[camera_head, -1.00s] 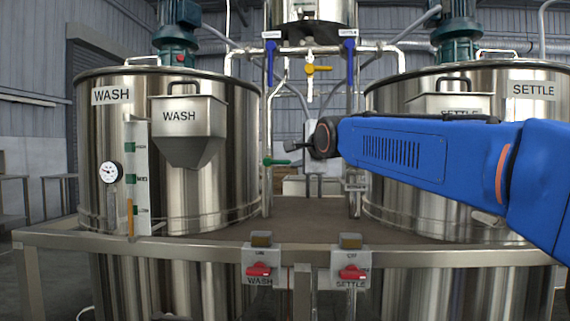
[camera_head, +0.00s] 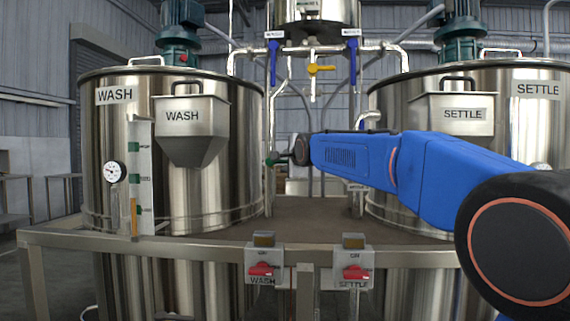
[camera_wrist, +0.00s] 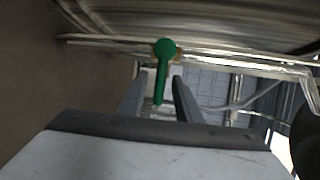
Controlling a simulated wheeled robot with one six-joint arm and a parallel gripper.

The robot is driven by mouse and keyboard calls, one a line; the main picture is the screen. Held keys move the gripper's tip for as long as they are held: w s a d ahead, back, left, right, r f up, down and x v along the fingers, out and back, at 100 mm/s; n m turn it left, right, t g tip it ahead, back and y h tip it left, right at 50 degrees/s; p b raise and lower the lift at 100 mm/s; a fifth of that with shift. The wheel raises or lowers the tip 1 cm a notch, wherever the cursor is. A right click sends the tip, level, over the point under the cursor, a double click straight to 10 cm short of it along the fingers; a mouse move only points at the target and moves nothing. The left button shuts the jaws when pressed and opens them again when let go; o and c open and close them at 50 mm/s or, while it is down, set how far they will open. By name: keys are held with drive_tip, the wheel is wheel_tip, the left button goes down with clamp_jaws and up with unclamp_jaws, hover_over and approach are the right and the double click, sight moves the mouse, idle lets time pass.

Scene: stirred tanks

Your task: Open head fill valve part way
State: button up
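A green valve handle (camera_head: 271,160) sits on the pipework between the two large tanks, low beside the wash tank. I cannot read a label that names it as the head fill valve. In the wrist view the green handle (camera_wrist: 164,62) has a round end and a narrow lever pointing down the picture, between my fingers as seen. My gripper (camera_wrist: 162,84) is open, one finger on each side of the lever. I cannot tell whether either finger touches it. In the head view my gripper (camera_head: 286,158) is small and dark, right at the handle's right side.
A yellow handle (camera_head: 320,69) and two blue handles (camera_head: 273,64) (camera_head: 352,62) are on the pipes above. The wash tank (camera_head: 105,195) stands left, the settle tank (camera_head: 525,135) right. A rail with red switches (camera_head: 262,270) (camera_head: 355,272) runs in front.

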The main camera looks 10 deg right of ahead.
drive_tip(key=shift+w, duration=0.3)
clamp_jaws()
drive_tip(key=shift+a+r+n+g+h, duration=0.15)
drive_tip(key=shift+r+n+g+h, duration=0.35)
drive_tip(key=shift+n, duration=0.5)
drive_tip(key=shift+w+a+r+n+g+h, duration=0.1)
drive_tip(key=shift+a+r+n+g+h, duration=0.1)
drive_tip(key=shift+r+n+g+h, duration=0.6)
drive_tip(key=shift+f+n+t, duration=0.1)
drive_tip(key=shift+n+t, duration=0.2)
